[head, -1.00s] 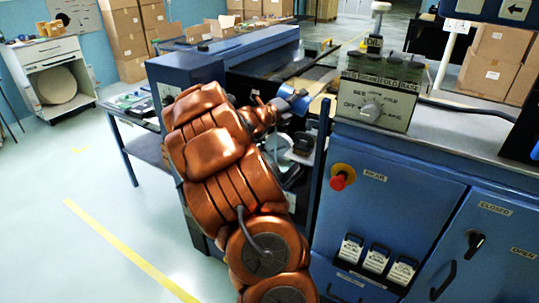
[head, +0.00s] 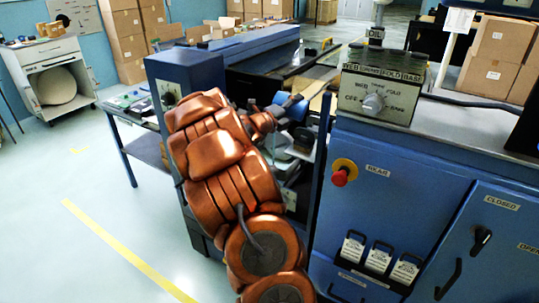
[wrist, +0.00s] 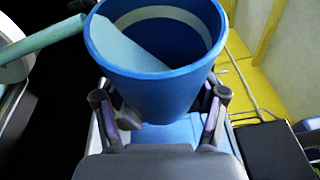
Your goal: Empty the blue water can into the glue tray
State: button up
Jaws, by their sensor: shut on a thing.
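The blue water can (wrist: 150,85) fills the middle of the wrist view, its round mouth toward the camera. A pale band rings its inner wall, and a pale blue surface, probably water, shows inside. My gripper (wrist: 160,108) is shut on the can, with one finger on each side. In the head view the can (head: 291,107) is small, at the end of my copper arm, over the gap in the blue machine. I cannot tell the glue tray for certain; pale parts (head: 300,148) below the can are partly hidden by my arm.
A pale green bar (wrist: 45,38) and a white round part lie left of the can. A yellow surface (wrist: 262,82) lies to its right. The control box (head: 380,92) and blue cabinet with a red button (head: 340,177) stand right of my arm. Open floor lies left.

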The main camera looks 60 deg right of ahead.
jog(key=shift+d+f+b, duration=0.1)
jog(key=shift+f+b, duration=0.35)
jog(key=shift+f, duration=0.2)
jog(key=shift+w+n, duration=0.2)
jog(key=shift+n, duration=0.1)
jog(key=shift+f, duration=0.2)
jog(key=shift+s+f+b, duration=0.1)
jog(key=shift+b, duration=0.25)
jog(key=shift+w+a+f+n+h, duration=0.2)
jog(key=shift+n+h, duration=0.1)
jog(key=shift+n, duration=0.1)
jog(key=shift+s, duration=0.1)
jog(key=shift+d+f+b, duration=0.15)
jog(key=shift+b, duration=0.2)
jog(key=shift+f+n, duration=0.2)
jog(key=shift+n, duration=0.1)
jog(key=shift+b, duration=0.35)
